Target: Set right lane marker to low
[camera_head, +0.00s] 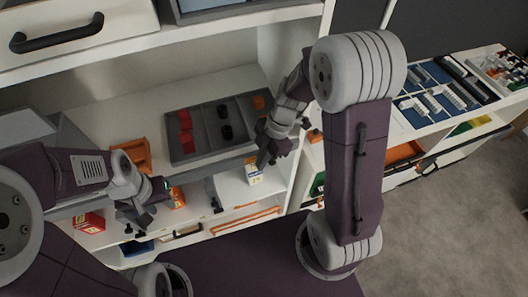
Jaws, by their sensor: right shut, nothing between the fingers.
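No part can be picked out with certainty as the right lane marker. Small dark pieces (214,203) stand at the front of the lower shelf, and which of them is a marker is too small to tell. My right gripper (266,160) is shut and empty, pointing down at the right end of the grey tray (206,152), just above a small white and yellow box (253,174). My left gripper (134,215) hangs in front of the lower shelf at the left, close to a red box (90,222); its finger gap is unclear.
The divided tray holds red (185,130), black (223,122) and orange pieces. An orange bin (135,154) stands left of it. A drawer with a black handle (57,33) is above. Another bench with a blue organizer (432,92) stands at the right. Floor at lower right is clear.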

